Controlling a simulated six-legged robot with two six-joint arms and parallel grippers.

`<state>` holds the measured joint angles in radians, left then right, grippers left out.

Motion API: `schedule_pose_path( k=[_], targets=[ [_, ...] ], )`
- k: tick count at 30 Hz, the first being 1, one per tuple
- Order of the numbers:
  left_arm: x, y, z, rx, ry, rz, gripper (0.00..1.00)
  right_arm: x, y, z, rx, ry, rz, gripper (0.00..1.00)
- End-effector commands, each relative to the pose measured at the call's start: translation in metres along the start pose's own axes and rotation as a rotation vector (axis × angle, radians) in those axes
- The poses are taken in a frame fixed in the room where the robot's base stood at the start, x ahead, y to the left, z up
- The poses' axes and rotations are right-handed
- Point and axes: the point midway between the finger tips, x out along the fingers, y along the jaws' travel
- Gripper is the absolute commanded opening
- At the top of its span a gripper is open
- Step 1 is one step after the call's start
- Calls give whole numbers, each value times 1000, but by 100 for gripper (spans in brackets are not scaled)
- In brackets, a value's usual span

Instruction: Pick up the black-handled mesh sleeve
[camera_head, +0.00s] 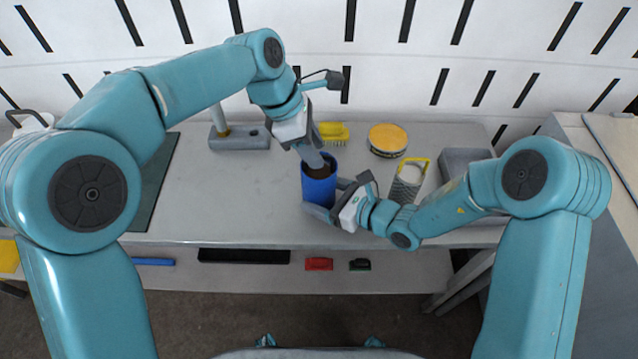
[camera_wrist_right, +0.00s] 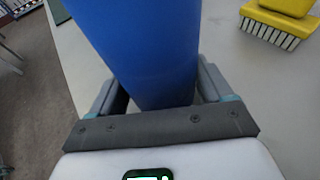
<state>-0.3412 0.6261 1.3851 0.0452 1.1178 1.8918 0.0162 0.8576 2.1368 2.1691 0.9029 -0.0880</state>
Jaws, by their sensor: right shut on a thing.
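A blue cylinder (camera_head: 318,185) stands upright near the front edge of the grey table. My right gripper (camera_head: 326,198) is shut on it, with one finger on each side in the right wrist view, where the blue wall (camera_wrist_right: 145,45) fills the gap. My left gripper (camera_head: 316,164) points down at the cylinder's open mouth. Its fingertips are partly hidden by the rim and something dark brown inside, so I cannot tell its opening. I cannot make out a black-handled mesh sleeve for sure. A white object with a black handle (camera_head: 30,121) shows at the far left, partly behind my left arm.
A yellow brush (camera_head: 333,131) lies behind the cylinder, also in the right wrist view (camera_wrist_right: 283,22). A round yellow-topped tin (camera_head: 387,139) and a yellow-handled grater (camera_head: 407,184) stand to the right. A grey stand (camera_head: 238,138) is back left.

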Motion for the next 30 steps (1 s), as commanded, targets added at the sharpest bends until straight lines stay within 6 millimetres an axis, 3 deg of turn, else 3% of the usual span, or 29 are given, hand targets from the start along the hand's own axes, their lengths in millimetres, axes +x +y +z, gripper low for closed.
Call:
schedule_pose_path(
  k=[9,12,13,30],
  targets=[
    [8,0,0,1,0,1,38,0,0,-1,1,2,0,43],
    [8,0,0,1,0,1,6,0,0,-1,1,2,0,43],
    [8,0,0,1,0,1,0,0,0,-1,1,2,0,43],
    [7,0,0,1,0,2,0,0,0,-1,1,2,0,43]
  ],
)
